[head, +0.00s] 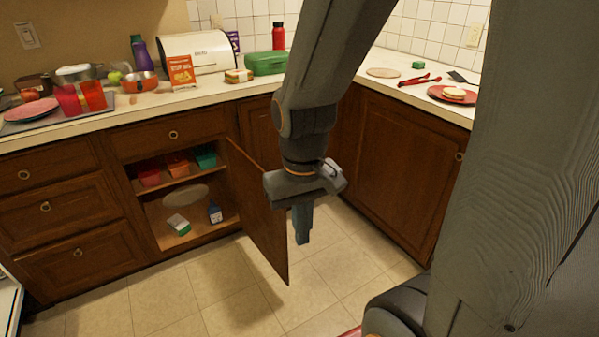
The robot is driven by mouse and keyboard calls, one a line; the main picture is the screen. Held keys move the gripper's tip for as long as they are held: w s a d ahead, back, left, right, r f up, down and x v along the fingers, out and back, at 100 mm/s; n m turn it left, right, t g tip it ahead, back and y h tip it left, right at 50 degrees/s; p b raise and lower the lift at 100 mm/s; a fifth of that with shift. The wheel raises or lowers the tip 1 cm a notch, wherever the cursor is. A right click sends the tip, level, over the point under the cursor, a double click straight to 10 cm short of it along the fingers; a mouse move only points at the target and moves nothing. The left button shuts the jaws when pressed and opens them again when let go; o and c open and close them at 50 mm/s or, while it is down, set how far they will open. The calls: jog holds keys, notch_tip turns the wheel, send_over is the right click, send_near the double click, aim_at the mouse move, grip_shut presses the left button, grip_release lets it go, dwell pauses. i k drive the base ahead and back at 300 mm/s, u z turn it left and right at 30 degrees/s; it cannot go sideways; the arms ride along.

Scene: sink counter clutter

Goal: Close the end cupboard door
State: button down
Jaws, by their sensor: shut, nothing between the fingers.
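A brown wooden cupboard door (257,212) stands open, swung out from the right side of its cupboard (160,226) under the counter. The open cupboard shows two levels inside with several things on them. My gripper (303,240) points down just right of the door, in front of the corner, with its fingers shut and empty. Part of my gripper's body overlaps the door's upper outer edge in the picture. I cannot tell whether it touches the door. The door's knob is not visible.
The cupboard holds red, orange and green containers (177,167), a blue carton (215,212) and a white-green box (178,224). Another cupboard door (400,165) at the right is closed. Drawers (65,205) at the left are shut. The tiled floor (225,285) in front is clear.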

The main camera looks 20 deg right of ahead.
aim_at(267, 230)
jog(key=z, duration=0.2)
jog(key=i, duration=0.95)
jog(key=u, duration=0.4)
